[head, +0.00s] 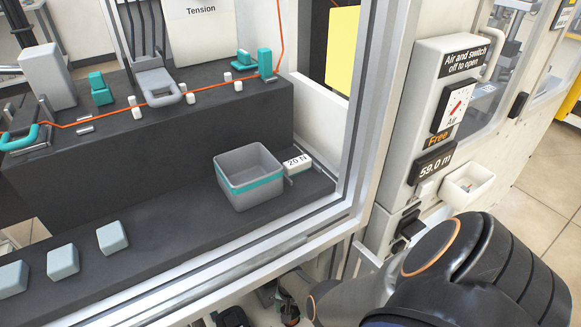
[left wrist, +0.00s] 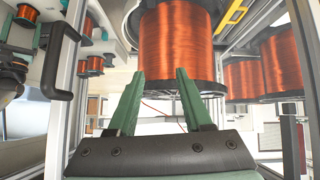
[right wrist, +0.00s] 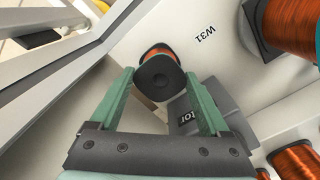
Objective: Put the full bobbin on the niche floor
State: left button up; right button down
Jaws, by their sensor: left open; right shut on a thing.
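In the right wrist view, a small bobbin (right wrist: 160,73) with copper wire and a dark end flange sits between the fingertips of my right gripper (right wrist: 160,82). The gripper is shut on it, with the dark flange facing the camera. In the left wrist view, my left gripper (left wrist: 158,78) is open with its fingers apart. A large copper spool (left wrist: 177,45) is just beyond and above those fingertips; I cannot tell whether they touch it. Neither gripper shows clearly in the head view. No surface is clearly identifiable as the niche floor.
In the head view, a grey bin (head: 250,192) and several pale blocks (head: 112,238) stand on a dark ledge behind a metal frame. A panel (head: 440,110) reads 59.0 m. More copper spools (left wrist: 281,60) hang at right in the left wrist view. A white panel marked W31 (right wrist: 205,38) is close to the bobbin.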

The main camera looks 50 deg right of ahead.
aim_at(291, 311)
jog(key=shift+r, duration=0.1)
jog(key=shift+c, duration=1.4)
grip_release()
jog(key=shift+f, duration=0.2)
pick_arm(q)
jog(key=shift+s+a, duration=0.1)
jog(key=shift+a, duration=0.05)
pick_arm(e)
jog(key=shift+o, duration=1.4)
jog(key=shift+r, duration=0.1)
notch_tip(291, 311, up, 6)
jog(key=p, duration=0.5)
jog(key=shift+r, duration=0.1)
jog(key=shift+r+p, duration=0.6)
jog(key=shift+p, duration=0.15)
jog(key=shift+r, duration=0.15)
pick_arm(q)
jog(key=shift+s+r, duration=0.15)
jog(key=shift+r, duration=2.1)
